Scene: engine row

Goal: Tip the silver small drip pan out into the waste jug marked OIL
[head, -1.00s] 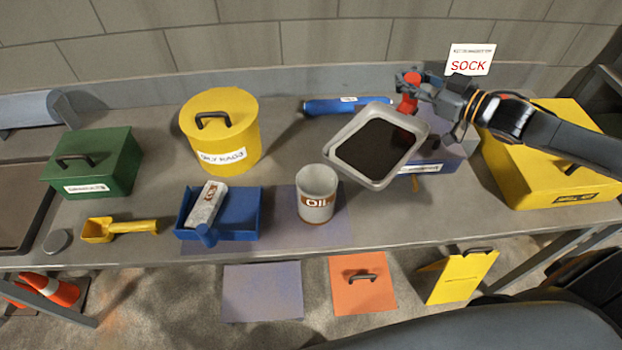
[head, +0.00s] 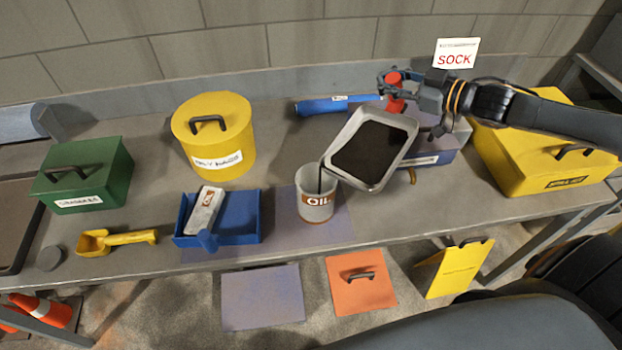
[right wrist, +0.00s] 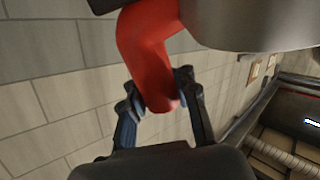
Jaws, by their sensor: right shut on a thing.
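The silver small drip pan (head: 352,178) holds dark liquid (head: 372,148) and is tilted toward the left in the head view. Its lower left lip is over the mouth of the waste jug (head: 306,208), a white can marked OIL. A thin dark stream (head: 320,180) runs from the lip into the jug. My right gripper (head: 392,84) is shut on the pan's red handle (head: 396,99). The right wrist view shows the red handle (right wrist: 150,50) between the fingers (right wrist: 160,100). The jug's inside is mostly hidden. My left gripper is not in view.
The jug stands on a purple mat (head: 340,222). A yellow box (head: 520,165) is at right, and a SOCK sign (head: 456,54) behind.

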